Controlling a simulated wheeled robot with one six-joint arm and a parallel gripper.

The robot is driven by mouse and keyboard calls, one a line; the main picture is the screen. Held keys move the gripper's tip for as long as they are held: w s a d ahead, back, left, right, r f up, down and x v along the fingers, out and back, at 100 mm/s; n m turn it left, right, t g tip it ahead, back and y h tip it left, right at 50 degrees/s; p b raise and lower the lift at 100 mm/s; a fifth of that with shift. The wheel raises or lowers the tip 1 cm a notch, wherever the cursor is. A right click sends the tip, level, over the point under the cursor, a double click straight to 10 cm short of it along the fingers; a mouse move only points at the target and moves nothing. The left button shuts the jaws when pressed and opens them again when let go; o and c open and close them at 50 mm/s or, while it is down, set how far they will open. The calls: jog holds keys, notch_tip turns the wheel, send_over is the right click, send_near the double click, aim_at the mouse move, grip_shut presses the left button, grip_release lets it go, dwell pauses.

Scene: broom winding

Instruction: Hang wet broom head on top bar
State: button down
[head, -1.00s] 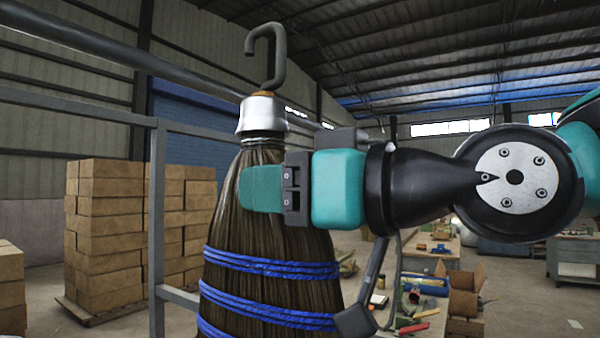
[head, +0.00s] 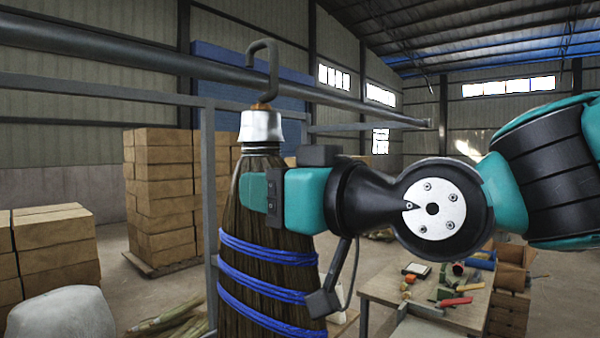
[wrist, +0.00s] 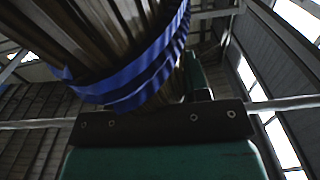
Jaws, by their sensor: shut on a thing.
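The broom head (head: 265,245) hangs upright, a bundle of dark brown bristles bound with blue cords, with a silver metal cap and a grey hook (head: 270,70) on top. My gripper (head: 254,190) is shut on the upper bristles just below the cap, from the right. The top bar (head: 350,103) is a dark round rail running from upper left to middle right. The hook overlaps the bar in the head view; I cannot tell if it touches. The wrist view shows the bristles (wrist: 80,45) and a blue cord (wrist: 130,80) close up.
Grey frame posts and rails (head: 208,150) stand beside and behind the broom head. Stacked cardboard boxes (head: 160,190) are at left, with a pale sack (head: 62,318) in front. A workbench (head: 400,285) with tools stands at lower right.

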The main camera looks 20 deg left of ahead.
jog(key=f+b, duration=0.2)
jog(key=shift+w+a+f+b, duration=0.1)
jog(key=shift+a+f+b, duration=0.05)
jog(key=shift+a+b, duration=0.15)
dwell(0.3)
